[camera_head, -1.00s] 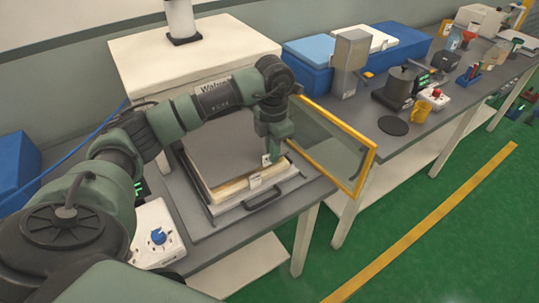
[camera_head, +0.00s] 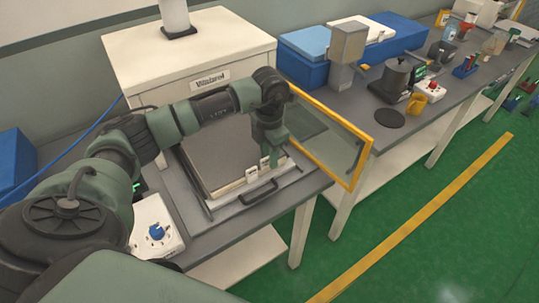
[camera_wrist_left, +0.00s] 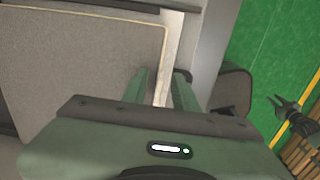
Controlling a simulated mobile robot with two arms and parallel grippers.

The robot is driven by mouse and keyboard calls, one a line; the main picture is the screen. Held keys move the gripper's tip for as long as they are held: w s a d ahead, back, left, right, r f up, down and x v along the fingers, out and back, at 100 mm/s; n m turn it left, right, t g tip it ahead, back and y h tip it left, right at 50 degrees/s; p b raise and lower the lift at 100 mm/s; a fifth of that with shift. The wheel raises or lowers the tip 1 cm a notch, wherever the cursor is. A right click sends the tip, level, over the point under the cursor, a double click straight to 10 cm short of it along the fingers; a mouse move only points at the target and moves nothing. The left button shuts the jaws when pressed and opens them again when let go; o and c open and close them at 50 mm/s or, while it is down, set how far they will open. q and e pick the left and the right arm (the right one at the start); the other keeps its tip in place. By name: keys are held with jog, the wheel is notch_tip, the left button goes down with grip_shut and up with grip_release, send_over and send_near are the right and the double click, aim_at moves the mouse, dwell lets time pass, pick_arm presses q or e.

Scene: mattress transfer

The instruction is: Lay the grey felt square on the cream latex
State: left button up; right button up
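The grey felt square (camera_head: 215,152) lies flat on the cream latex (camera_head: 229,186), whose pale edge shows along the front. Both are on the dark tray in front of the white press. My left gripper (camera_head: 269,161) is at the front right corner of the stack, pointing down. In the left wrist view its two fingers (camera_wrist_left: 160,90) are apart, on either side of the stack's edge, with the felt (camera_wrist_left: 75,70) to the left and the latex edge (camera_wrist_left: 168,55) between them. Whether the fingertips touch anything is hidden. My right gripper is not seen in the head view.
The white press (camera_head: 215,78) stands behind the stack. A yellow-framed clear panel (camera_head: 340,150) stands just right of my left gripper. A white box with a blue knob (camera_head: 155,230) is at the front left. A dark pronged object (camera_wrist_left: 290,115) shows over the floor.

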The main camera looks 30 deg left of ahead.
pick_arm(q)
jog(key=shift+r, duration=0.1)
jog(key=shift+r, duration=0.15)
notch_tip(320, 180, up, 12)
jog(key=b, duration=0.3)
dwell(0.3)
